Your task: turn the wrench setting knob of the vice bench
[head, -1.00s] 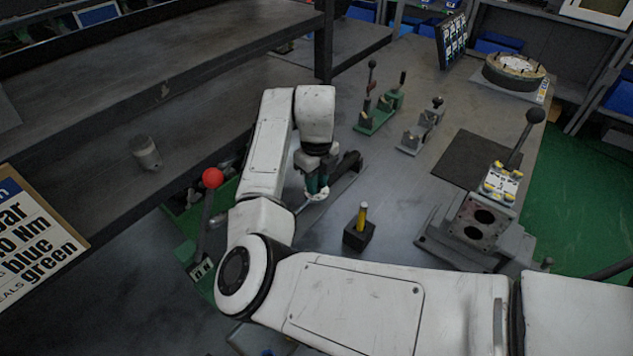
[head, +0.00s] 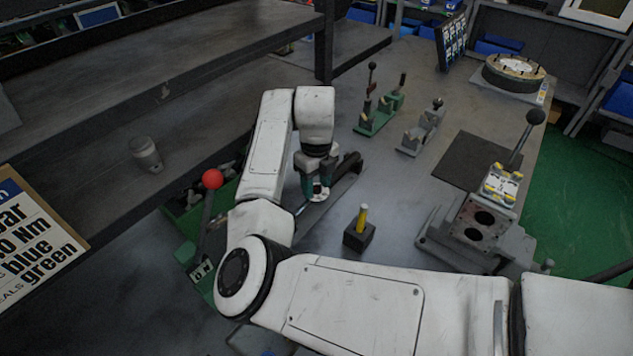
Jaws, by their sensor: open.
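My gripper (head: 317,188) points down at the bench, with its teal-tipped fingers open. It is over a long dark wrench-like tool (head: 347,180) lying on the bench. A small pale round part (head: 320,197), which looks like the setting knob, shows at the fingertips. The fingers hide most of it, and I cannot tell whether they touch it. A black handle-like bar (head: 351,161) is just right of the gripper.
A black block with a yellow peg (head: 362,218) stands right of the gripper. A red-ball lever (head: 212,180) rises at left, near my arm. Green and grey lever fixtures (head: 378,112) stand behind. A vice-like block with a black-ball lever (head: 478,218) is at right.

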